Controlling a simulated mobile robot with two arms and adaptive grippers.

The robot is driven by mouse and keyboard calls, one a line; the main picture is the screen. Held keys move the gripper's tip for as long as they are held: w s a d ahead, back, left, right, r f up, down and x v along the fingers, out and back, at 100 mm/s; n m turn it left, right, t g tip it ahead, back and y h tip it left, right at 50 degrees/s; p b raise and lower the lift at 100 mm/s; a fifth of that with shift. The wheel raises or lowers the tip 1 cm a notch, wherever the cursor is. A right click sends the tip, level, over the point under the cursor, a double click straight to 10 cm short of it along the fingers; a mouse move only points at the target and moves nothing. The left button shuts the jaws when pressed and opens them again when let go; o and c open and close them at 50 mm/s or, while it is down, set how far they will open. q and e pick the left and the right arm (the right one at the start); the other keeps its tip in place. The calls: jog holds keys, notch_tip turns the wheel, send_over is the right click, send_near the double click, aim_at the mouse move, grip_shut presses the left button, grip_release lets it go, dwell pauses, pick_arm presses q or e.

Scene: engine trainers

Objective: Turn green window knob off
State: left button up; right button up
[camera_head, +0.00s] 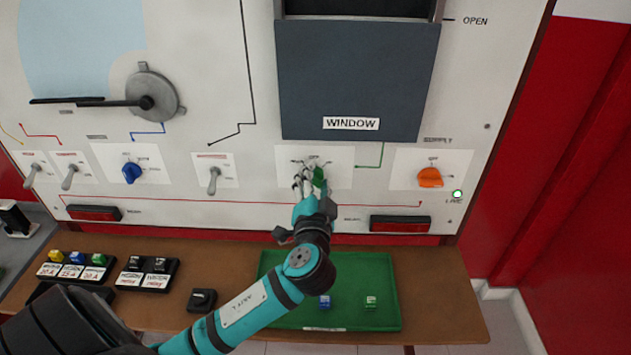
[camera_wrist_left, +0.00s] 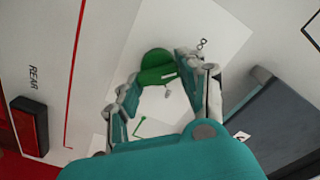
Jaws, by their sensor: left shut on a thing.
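The green window knob (camera_head: 319,177) sits on a white plate (camera_head: 342,161) below the dark WINDOW panel (camera_head: 355,80). My left gripper (camera_head: 309,178) reaches up to it from below and partly hides it in the head view. In the left wrist view the green knob (camera_wrist_left: 156,66) lies between the fingertips of my left gripper (camera_wrist_left: 160,70), which is shut on it. A pale mark shows on the knob's edge. The exact setting that the knob points to cannot be read. My right gripper is not in view.
An orange supply knob (camera_head: 430,178) and a lit green lamp (camera_head: 457,194) are to the right. A toggle switch (camera_head: 213,180) and a blue knob (camera_head: 132,173) are to the left. Below, a green tray (camera_head: 380,260) and relay blocks stand on the wooden table (camera_head: 445,300).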

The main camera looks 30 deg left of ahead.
pick_arm(q)
jog(key=shift+m+p, duration=0.4)
jog(key=shift+m, duration=0.1)
jog(key=m+p, duration=0.2)
jog(key=m, duration=0.1)
jog(key=m+p, duration=0.2)
jog(key=m, duration=0.1)
jog(key=shift+m, duration=0.3)
jog(key=shift+f+m+p, duration=0.15)
jog(key=shift+m+p, duration=0.35)
jog(key=o, duration=1.2)
jog(key=shift+w, duration=0.1)
